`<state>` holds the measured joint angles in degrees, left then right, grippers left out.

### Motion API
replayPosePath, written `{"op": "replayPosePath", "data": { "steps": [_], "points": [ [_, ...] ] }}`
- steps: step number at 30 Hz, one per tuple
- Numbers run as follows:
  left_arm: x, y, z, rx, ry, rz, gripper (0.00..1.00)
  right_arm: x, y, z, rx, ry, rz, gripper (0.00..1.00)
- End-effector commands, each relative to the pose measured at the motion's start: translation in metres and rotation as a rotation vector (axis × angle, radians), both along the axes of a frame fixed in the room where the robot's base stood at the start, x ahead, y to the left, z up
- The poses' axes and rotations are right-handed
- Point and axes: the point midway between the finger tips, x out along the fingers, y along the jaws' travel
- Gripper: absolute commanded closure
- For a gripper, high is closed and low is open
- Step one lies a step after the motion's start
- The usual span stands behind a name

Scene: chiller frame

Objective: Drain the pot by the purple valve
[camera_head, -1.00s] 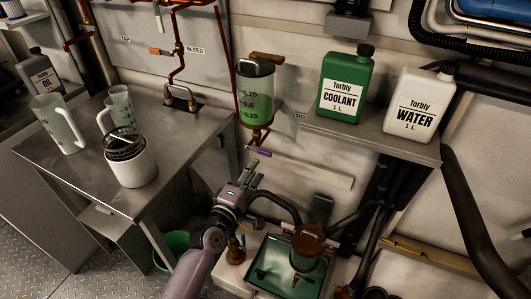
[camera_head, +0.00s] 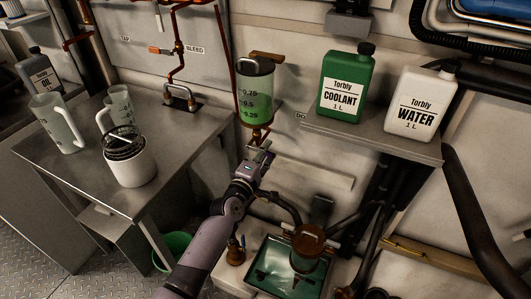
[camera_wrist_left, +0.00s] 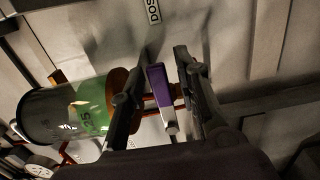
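The pot (camera_head: 255,92) is a clear upright cylinder with a dark lid, level marks and green liquid inside, mounted on the wall. It also shows at the left of the left wrist view (camera_wrist_left: 62,112). The purple valve (camera_wrist_left: 160,88) has a flat handle on the copper pipe under the pot. My left gripper (camera_head: 262,153) is just below the pot in the head view. In the left wrist view its fingers (camera_wrist_left: 160,60) are open, one on each side of the purple handle, with gaps visible. The gripper mostly hides the valve in the head view. My right gripper is not in view.
A shelf (camera_head: 385,140) to the right holds a green coolant jug (camera_head: 345,88) and a white water jug (camera_head: 420,105). A steel table (camera_head: 75,168) at left holds jugs and a white container (camera_head: 131,168). A green bucket (camera_head: 176,246) stands on the floor.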

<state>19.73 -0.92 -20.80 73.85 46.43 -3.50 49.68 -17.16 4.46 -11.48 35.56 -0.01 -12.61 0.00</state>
Motion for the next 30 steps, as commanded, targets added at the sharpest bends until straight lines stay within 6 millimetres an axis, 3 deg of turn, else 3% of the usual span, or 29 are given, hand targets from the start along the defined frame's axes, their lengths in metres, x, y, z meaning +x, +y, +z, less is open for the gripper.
{"op": "replayPosePath", "data": {
  "steps": [12,30],
  "points": [
    [-0.0002,0.0004,-0.0003,0.000,0.000,0.000,1.00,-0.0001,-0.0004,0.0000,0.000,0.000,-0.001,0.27],
    [-0.0003,0.0004,-0.0007,0.000,0.001,0.000,1.00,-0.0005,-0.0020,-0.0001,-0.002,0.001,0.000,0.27]
  ]
}}
